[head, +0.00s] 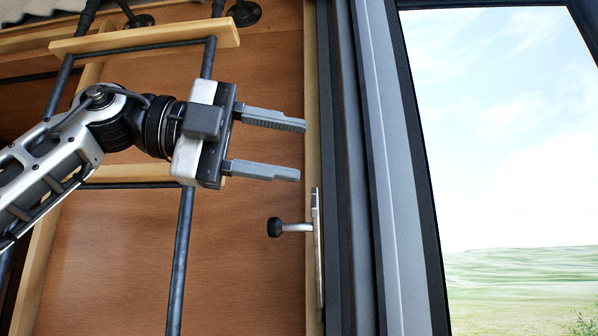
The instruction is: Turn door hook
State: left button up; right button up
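The door hook (292,227) is a short metal stem with a black round end. It sticks out to the left from a slim upright metal plate (318,250) on the edge of the wooden panel, beside the dark door frame. My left gripper (285,147) comes in from the left, above the hook. Its two grey fingers point right and are spread apart with nothing between them. The lower finger is a little above the hook and apart from it in the picture. My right gripper does not show.
A dark metal rack with wooden shelves (150,38) stands behind my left arm. A grey door frame (375,170) runs upright right of the hook. Beyond it, a large glass pane (500,150) shows sky and grass. The wooden panel (245,275) below the gripper is bare.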

pick_arm(q)
jog(key=a+p, duration=0.3)
jog(key=a, duration=1.1)
jog(key=shift+w+a+f, duration=0.2)
jog(key=shift+a+f, duration=0.1)
jog(key=shift+a, duration=0.05)
dwell(0.5)
dwell(0.7)
